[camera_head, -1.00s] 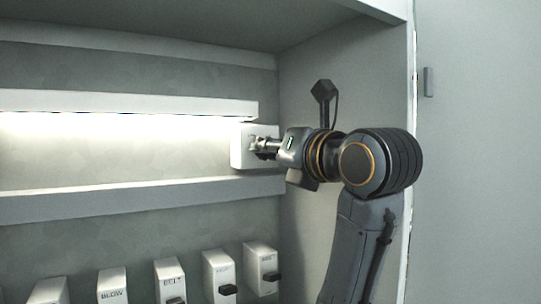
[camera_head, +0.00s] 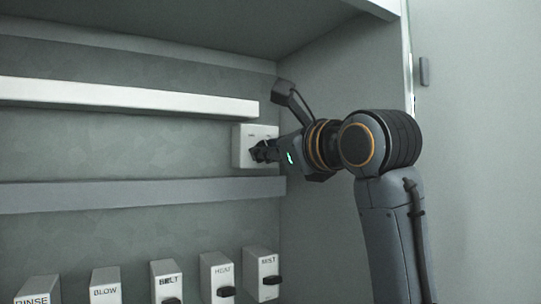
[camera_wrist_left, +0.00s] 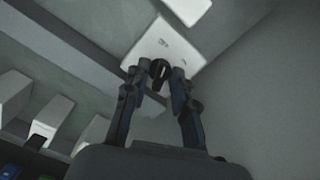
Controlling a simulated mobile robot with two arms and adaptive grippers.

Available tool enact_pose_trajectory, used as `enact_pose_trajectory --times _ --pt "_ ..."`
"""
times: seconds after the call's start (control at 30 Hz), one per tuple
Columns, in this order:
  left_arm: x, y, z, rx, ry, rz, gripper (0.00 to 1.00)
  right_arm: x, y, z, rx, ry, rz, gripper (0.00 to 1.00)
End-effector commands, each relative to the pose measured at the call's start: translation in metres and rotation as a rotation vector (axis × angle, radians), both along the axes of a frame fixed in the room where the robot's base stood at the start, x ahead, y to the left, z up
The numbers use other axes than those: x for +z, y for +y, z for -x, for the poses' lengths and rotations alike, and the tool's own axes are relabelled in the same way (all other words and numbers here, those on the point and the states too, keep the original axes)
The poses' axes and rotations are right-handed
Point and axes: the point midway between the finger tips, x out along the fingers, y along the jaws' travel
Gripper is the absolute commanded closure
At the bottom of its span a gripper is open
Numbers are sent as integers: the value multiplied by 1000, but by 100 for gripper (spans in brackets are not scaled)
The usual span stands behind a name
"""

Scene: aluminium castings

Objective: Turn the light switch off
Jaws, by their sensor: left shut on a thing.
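The light switch is a white plate (camera_head: 243,140) on the back wall, at the right end of the white light bar (camera_head: 130,96). It also shows in the left wrist view (camera_wrist_left: 162,42). The bar is unlit. My left gripper (camera_head: 257,151) is at the lower part of the plate. In the left wrist view, its fingers (camera_wrist_left: 159,86) are shut around a dark knob (camera_wrist_left: 160,70) on the plate. The gripper hides part of the switch in the head view. My right gripper is not in view.
A grey ledge (camera_head: 140,193) runs below the plate. Under it stands a row of white boxes with dark levers, labelled RINSE (camera_head: 38,288), BLOW (camera_head: 105,287), BELT (camera_head: 166,278) and MIST (camera_head: 262,264), among others. A side wall (camera_head: 335,110) stands close to the right of the plate.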

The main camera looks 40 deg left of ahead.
Motion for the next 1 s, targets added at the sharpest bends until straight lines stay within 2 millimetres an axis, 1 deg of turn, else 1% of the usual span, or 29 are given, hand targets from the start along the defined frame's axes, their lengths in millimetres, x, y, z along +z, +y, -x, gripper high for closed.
enact_pose_trajectory --times 0.03,0.3,0.8,0.83,1.0 --pt "-3 0 -1 -1 -18 12 100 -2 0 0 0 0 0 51" --pt "-2 0 -1 -1 -97 35 100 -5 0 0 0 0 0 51" --pt "-2 0 0 0 -112 40 100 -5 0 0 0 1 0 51" --pt "-2 0 0 0 -112 40 68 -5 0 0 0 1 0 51" --pt "-1 0 0 0 -112 37 67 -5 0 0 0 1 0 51"
